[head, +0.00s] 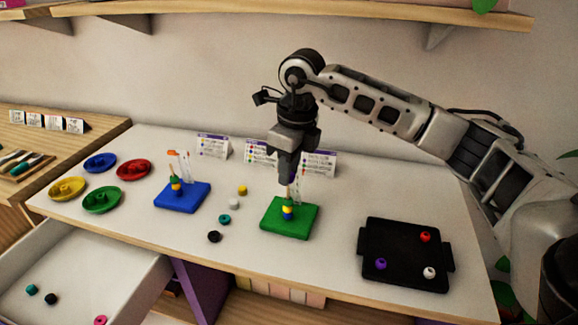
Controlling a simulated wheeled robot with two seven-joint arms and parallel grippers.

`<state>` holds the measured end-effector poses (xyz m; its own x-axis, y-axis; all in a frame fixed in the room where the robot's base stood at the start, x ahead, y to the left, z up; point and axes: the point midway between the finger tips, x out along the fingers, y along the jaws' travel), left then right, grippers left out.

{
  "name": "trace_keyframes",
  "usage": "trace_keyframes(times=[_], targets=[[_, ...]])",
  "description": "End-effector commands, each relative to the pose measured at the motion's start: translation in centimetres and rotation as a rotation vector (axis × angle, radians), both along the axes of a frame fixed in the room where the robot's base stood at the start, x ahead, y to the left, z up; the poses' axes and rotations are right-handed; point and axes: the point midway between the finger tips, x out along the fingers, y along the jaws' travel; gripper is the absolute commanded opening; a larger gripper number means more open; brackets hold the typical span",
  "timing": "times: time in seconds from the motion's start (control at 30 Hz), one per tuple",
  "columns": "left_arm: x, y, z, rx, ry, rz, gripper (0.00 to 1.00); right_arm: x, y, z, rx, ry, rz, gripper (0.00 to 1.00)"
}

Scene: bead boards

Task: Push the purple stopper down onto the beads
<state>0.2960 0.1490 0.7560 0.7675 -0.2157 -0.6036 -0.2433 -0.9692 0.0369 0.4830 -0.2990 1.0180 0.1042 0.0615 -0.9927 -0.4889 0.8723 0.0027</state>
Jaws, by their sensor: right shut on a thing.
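My right gripper (289,178) points down over the green board (275,226). It is shut on the purple stopper (293,181), of which only a little shows between the fingertips. Below it an upright peg stands on the green board, with a yellow bead (287,209) and a blue bead (288,216) low on it. The stopper is above these beads, with a gap between. A small white tag stands beside the peg. My left gripper is not in view.
A blue board (190,200) with a beaded peg stands to the left. Loose beads, such as a black one (214,237), lie between the boards. Colored dishes (102,200) are at far left, a black tray (375,280) with beads at right. Cards (319,163) stand behind.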

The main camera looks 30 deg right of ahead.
Motion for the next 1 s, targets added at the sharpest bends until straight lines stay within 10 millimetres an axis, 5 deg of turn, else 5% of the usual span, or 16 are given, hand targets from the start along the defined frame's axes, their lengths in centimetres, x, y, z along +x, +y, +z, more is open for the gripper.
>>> trace_keyframes(times=[1.0], targets=[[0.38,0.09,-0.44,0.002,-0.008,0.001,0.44,0.16,0.08,-0.78,0.000,0.000,0.000,0.02]])
